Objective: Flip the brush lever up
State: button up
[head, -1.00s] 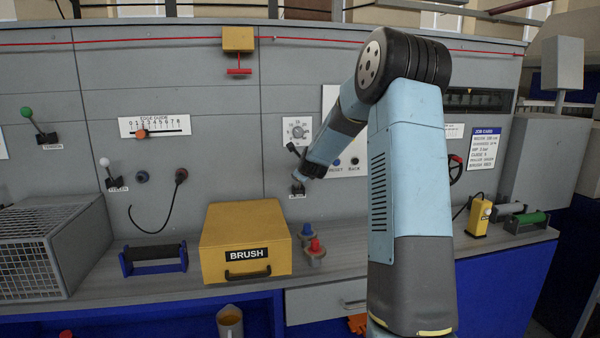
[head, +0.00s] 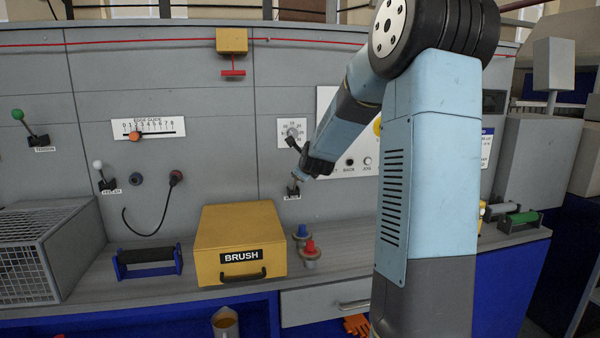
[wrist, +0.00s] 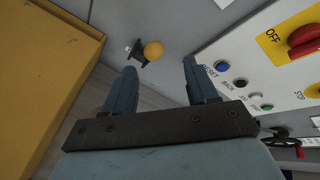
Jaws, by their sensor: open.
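The brush lever is taken to be the small lever with an orange-yellow ball knob (wrist: 153,51) and a dark base in the wrist view. Its base (head: 292,190) shows on the grey panel in the head view, above and right of the yellow BRUSH box (head: 240,245); its label is too small to read. My gripper (wrist: 160,66) is open and empty. The knob appears just beyond the fingertips, between their lines and nearer the left finger, with no clear contact. In the head view my gripper (head: 300,174) hides the knob. Whether the lever points up or down is unclear.
A white control plate with buttons and a red OFF knob (wrist: 305,38) lies close right of my gripper. Green-knobbed (head: 18,114) and white-knobbed (head: 98,165) levers stand farther left. Red and blue-topped pegs (head: 310,250) stand on the shelf below.

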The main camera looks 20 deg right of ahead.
jog(key=shift+v, duration=1.45)
